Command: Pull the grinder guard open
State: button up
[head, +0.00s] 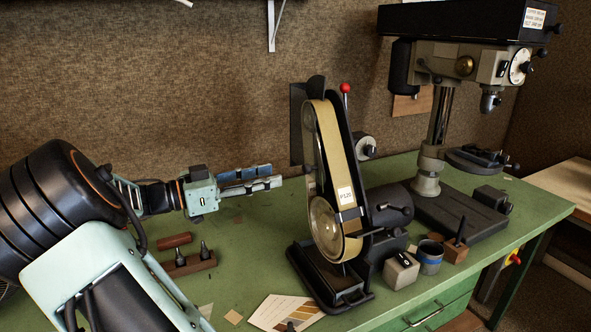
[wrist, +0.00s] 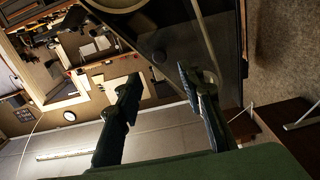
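The belt grinder stands on the green bench, with an upright tan belt (head: 325,125) labelled P120. A dark cover (head: 345,135) runs along the belt's right side; I cannot tell for certain which part is the guard. In the wrist view a large dark panel (wrist: 172,30) fills the upper middle, with a small knob-like part (wrist: 158,57) on its lower edge. My gripper (head: 277,176) is left of the grinder, pointing at it, its fingers apart and empty. In the wrist view the open gripper (wrist: 158,77) shows two separated fingers, with no clear contact on the panel.
A drill press (head: 438,130) stands at the right rear. A small grey block (head: 401,272), a blue-banded cup (head: 429,262) and a wooden block (head: 455,250) sit right of the grinder's foot. A wooden tool holder (head: 188,264) and a card (head: 285,312) lie in front.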

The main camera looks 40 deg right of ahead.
aim_at(304, 169)
jog(key=p+x, duration=0.1)
jog(key=x, duration=0.7)
jog(key=shift+d, duration=0.15)
grip_shut()
